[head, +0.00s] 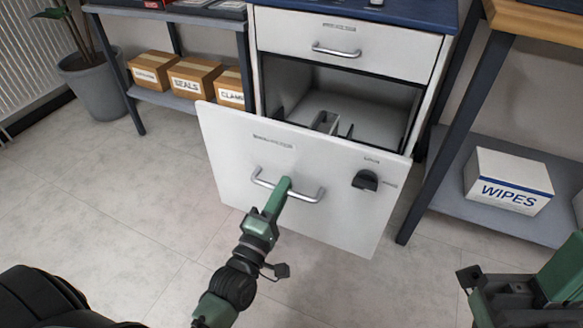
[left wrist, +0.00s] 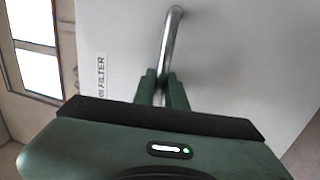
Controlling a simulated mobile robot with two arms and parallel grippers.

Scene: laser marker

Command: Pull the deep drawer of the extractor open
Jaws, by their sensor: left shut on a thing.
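The deep drawer (head: 330,210) of the extractor is pulled well out from the cabinet in the head view, and its inside shows behind the front panel. Its silver bar handle (head: 311,196) runs across the front. My left gripper (head: 284,187) is shut on the handle near its middle. In the left wrist view the handle (left wrist: 172,40) passes between the two green fingers of my left gripper (left wrist: 161,88). A black latch knob (head: 365,180) sits on the right of the drawer front. My right gripper (head: 478,285) is at the lower right, away from the drawer; its fingers are not clear.
The shallow upper drawer (head: 350,45) is shut. A shelf with cardboard boxes (head: 193,77) stands at the left, beside a potted plant (head: 97,80). A shelf with a WIPES box (head: 507,181) stands at the right. The tiled floor (head: 120,200) before the drawer is clear.

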